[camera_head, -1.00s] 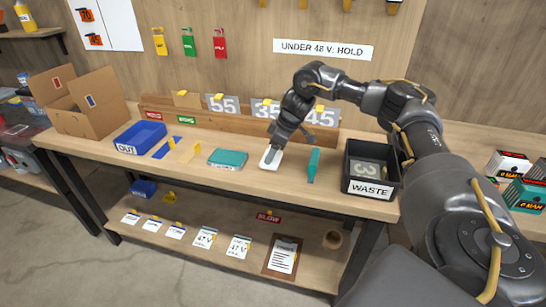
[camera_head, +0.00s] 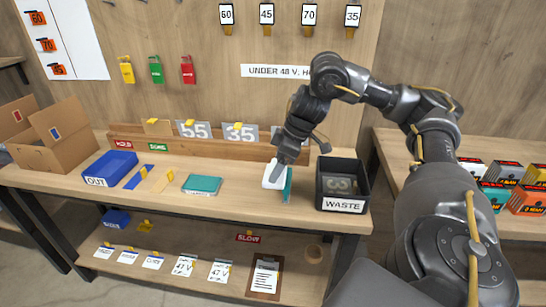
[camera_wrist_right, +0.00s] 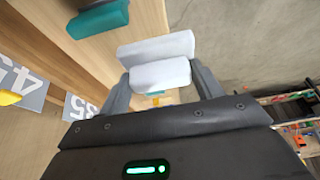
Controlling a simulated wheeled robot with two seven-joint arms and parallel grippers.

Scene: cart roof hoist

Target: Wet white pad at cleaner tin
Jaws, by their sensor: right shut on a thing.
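My right gripper (camera_head: 277,166) is shut on a white pad (camera_head: 271,178), held above the bench. In the right wrist view the white pad (camera_wrist_right: 160,74) sits between the two fingers, and a second pale slab-like part shows just beyond it. A teal upright block (camera_head: 288,188) stands behind and beside the pad, partly covered by it; teal also shows at the top of the wrist view (camera_wrist_right: 98,18). A flat teal-topped tin (camera_head: 202,185) with a pale front label, too small to read, lies on the bench left of the gripper; it may be the cleaner tin. My left gripper is not in view.
The black WASTE bin (camera_head: 342,205) stands right of the pad. The blue OUT tray (camera_head: 110,166) and a cardboard box (camera_head: 62,135) are at the left. Number plates (camera_head: 240,132) line the bench's back. Bare bench lies between tin and pad.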

